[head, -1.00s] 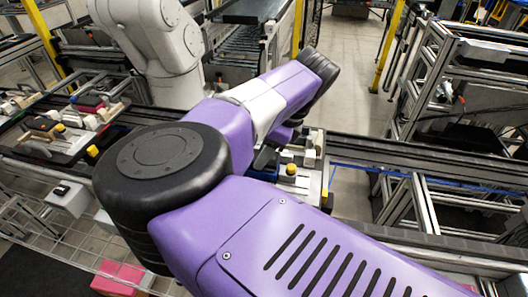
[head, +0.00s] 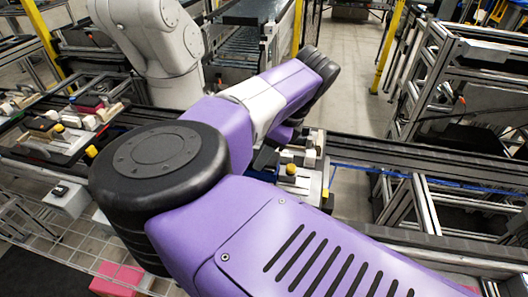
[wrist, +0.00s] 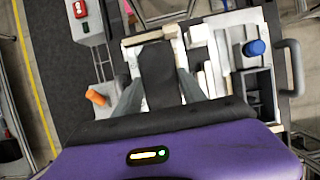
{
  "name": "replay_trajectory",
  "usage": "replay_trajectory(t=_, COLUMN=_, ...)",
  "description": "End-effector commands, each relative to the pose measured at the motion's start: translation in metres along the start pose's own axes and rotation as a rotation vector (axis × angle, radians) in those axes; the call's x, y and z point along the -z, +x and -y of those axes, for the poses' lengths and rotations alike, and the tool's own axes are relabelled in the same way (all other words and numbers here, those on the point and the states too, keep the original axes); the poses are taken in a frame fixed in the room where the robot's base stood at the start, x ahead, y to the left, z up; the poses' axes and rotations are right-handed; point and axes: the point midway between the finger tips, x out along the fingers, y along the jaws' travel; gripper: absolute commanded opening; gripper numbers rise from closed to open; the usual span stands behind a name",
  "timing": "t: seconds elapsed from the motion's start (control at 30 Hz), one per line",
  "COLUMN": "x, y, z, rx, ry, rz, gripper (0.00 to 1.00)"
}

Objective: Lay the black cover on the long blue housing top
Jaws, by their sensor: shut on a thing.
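In the wrist view my gripper (wrist: 158,88) has one grey finger on each side of a black, flat, long piece, which looks like the black cover (wrist: 158,66). The fingers are shut on it, and it lies over a pale fixture with light blocks. Whether it touches anything below cannot be told. In the head view my purple arm hides most of the gripper and the cover. I cannot make out a long blue housing in either view; it may be hidden under the cover or behind my arm.
Beside the cover stand white blocks (wrist: 213,75) and a blue knob (wrist: 256,47). An orange knob (wrist: 96,97) is at the left. Another fixture with several blocks (head: 75,125) lies at the left of the head view. A grey robot arm (head: 160,50) stands behind.

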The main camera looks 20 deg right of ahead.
Motion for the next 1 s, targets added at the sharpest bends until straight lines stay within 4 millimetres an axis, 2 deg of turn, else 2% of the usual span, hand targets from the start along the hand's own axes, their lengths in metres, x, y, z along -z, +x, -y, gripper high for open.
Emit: replay_trajectory(t=1.0, x=0.005, y=0.011, z=0.000, rx=0.000, ry=0.000, rz=0.000, gripper=0.09)
